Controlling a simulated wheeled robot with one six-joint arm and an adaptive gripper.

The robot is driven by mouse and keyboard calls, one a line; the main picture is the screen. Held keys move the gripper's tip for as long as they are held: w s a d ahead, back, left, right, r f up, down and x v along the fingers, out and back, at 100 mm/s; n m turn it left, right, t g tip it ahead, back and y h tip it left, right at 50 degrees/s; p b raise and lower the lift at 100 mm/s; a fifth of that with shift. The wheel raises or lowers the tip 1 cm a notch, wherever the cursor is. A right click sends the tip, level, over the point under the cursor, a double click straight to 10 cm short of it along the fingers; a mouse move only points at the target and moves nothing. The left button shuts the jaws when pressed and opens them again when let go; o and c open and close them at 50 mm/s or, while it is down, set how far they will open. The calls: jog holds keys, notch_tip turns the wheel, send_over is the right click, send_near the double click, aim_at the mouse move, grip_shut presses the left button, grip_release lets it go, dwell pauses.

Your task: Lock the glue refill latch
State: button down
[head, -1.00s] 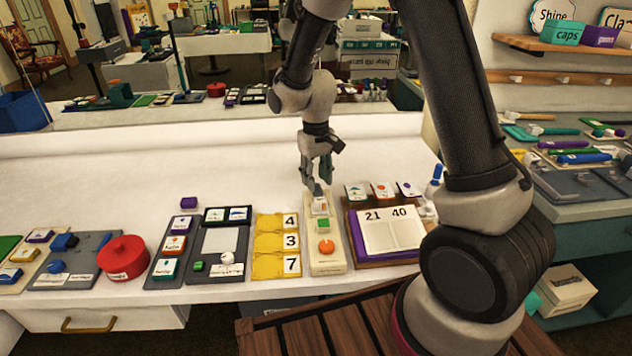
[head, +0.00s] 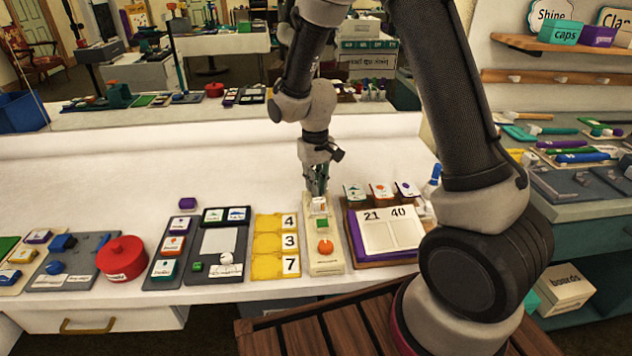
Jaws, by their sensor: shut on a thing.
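A narrow cream panel (head: 325,264) lies on the white table. It carries an orange knob (head: 326,247), a green square (head: 321,223) and a small fitting at its far end, whose marking is too small to read. My gripper (head: 317,190) points down at that far end and is shut on a small lever there. The fingers hide most of the lever, so its angle cannot be told. No label naming the glue refill latch is readable.
Left of the panel stand yellow number trays (head: 268,247) and a dark tray (head: 209,268). Close on its right is a purple-edged board with number cards (head: 389,233). A red round pot (head: 122,260) stands farther left. The white table behind is mostly clear.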

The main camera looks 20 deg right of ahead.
jog(key=shift+s+a, duration=0.1)
jog(key=shift+s, duration=0.5)
jog(key=c, duration=1.4)
grip_release()
notch_tip(320, 180, up, 12)
jog(key=shift+a, duration=0.15)
jog(key=shift+s, duration=0.15)
